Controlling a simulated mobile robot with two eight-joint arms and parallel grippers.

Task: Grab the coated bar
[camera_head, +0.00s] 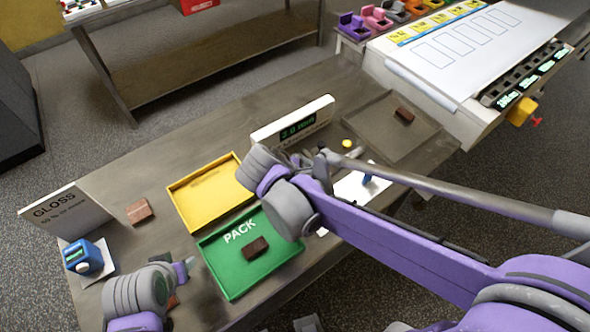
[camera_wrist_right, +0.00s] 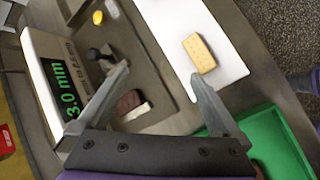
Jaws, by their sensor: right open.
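Several brown bars are in view. One dark bar (camera_head: 255,248) lies in the green PACK tray (camera_head: 222,270), one bar (camera_head: 404,115) lies in the grey-brown tray (camera_head: 372,137), and one bar (camera_head: 140,211) lies near the GLOSS sign. My right gripper (camera_head: 322,158) is above the table beside the display block. In the right wrist view it (camera_wrist_right: 180,95) is open and empty, with a dark bar with a pale side (camera_wrist_right: 130,103) visible between its fingers, below them. My left gripper (camera_head: 188,268) is low at the left, near a partly hidden brown piece (camera_head: 172,302); its jaws are unclear.
The yellow tray (camera_head: 178,208) stands beside the green tray. A display block (camera_head: 292,124) reads 3.0 mm. A pale biscuit (camera_wrist_right: 199,53) lies on a white sheet (camera_wrist_right: 180,20). A blue device (camera_head: 84,257) stands at left. A white bench (camera_head: 460,45) is at upper right.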

